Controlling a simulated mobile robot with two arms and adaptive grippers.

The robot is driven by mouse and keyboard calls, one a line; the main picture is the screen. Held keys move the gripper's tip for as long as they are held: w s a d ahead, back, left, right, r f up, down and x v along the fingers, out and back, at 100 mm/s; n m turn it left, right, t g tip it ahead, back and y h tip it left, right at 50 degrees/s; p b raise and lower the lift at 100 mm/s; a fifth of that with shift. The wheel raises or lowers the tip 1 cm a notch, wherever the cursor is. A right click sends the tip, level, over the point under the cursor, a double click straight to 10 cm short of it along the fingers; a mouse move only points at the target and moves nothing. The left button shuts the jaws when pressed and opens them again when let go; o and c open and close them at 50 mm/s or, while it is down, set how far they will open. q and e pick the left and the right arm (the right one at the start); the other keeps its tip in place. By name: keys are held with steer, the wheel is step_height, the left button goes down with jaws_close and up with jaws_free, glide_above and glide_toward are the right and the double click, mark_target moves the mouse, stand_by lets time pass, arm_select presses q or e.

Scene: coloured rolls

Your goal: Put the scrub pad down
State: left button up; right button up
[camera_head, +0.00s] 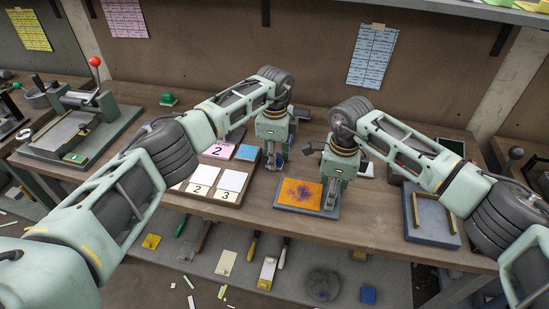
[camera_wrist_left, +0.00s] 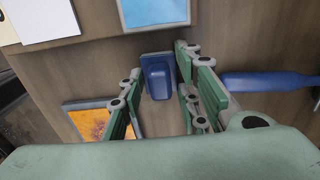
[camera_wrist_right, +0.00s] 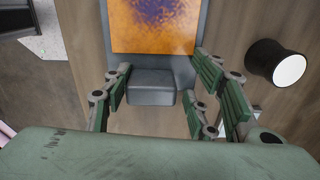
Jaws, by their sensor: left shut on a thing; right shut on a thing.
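A blue block with a raised grip (camera_wrist_left: 158,78), which I take for the scrub pad, sits between the fingers of my left gripper (camera_wrist_left: 157,82). The left gripper (camera_head: 274,160) is shut on it, right of the number cards; whether the pad touches the bench I cannot tell. In the head view the pad is mostly hidden by the gripper. My right gripper (camera_wrist_right: 163,90) is shut on the grey block (camera_wrist_right: 152,86) at the edge of a grey plate. The plate bears an orange square with a purple smear (camera_head: 299,194). The right gripper (camera_head: 331,192) stands at the plate's right side.
Pink, blue and white cards (camera_head: 232,181) lie on the bench left of the plate. A blue handle-like thing (camera_wrist_left: 265,82) lies beside the left gripper. A black cylinder with a white end (camera_wrist_right: 289,70) is near the right gripper. A grey tray (camera_head: 428,219) stands at right.

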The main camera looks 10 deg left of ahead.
arm_select(q)
step_height(320, 180, up, 10)
steer(key=shift+f, duration=0.1)
stand_by(0.6)
steer(key=shift+w+r, duration=0.2)
steer(key=shift+r, duration=0.15)
step_height(320, 180, down, 10)
stand_by(0.3)
steer(key=shift+f, duration=0.15)
steer(key=shift+f, duration=0.15)
steer(key=o, duration=1.1)
steer(key=shift+o, duration=0.2)
